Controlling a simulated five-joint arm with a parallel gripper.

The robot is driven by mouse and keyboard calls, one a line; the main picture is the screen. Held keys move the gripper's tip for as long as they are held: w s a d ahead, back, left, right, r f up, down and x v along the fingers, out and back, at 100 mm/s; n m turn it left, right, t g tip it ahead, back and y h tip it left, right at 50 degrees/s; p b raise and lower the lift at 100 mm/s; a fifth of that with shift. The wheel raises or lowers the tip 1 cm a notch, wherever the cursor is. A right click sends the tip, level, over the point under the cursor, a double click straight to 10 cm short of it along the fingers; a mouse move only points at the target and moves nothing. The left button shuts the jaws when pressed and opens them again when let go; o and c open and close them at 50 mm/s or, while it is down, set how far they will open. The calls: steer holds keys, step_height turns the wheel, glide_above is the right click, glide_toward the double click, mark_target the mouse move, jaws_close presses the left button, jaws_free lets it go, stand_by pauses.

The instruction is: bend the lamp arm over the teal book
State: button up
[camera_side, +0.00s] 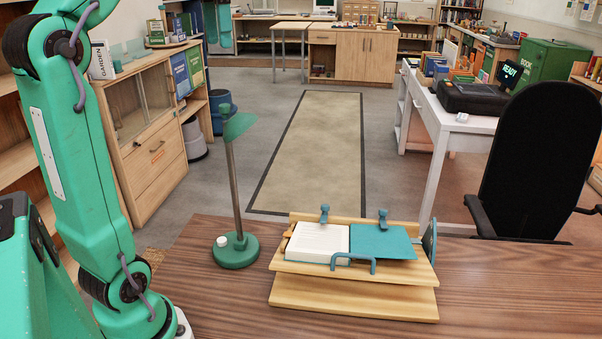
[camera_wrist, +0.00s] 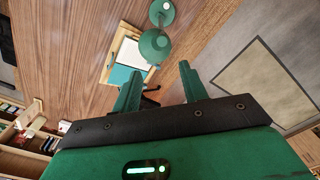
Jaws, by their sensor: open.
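A green desk lamp stands on the wooden table, with a round base (camera_side: 236,250), a thin grey stem and a green shade (camera_side: 238,126) at its top. In the wrist view the shade (camera_wrist: 155,45) and base (camera_wrist: 162,12) lie beyond my fingertips. To the lamp's right, a teal book (camera_side: 383,241) lies on a slanted wooden stand (camera_side: 354,306), beside a white page block (camera_side: 318,242). The shade is not over the book in the side view. My gripper (camera_wrist: 158,80) is open, its two green fingers apart with nothing held between them.
The stand has teal clips and a teal handle along its edges. A black chair (camera_side: 540,155) stands behind the table at the right. Bare tabletop (camera_side: 500,290) is free to the right of the stand. A wooden cabinet (camera_side: 155,150) is behind my arm.

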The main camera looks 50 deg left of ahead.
glide_above(224, 105)
steer(key=shift+f, duration=2.55)
steer(key=shift+f, duration=0.15)
steer(key=shift+f, duration=3.8)
jaws_close()
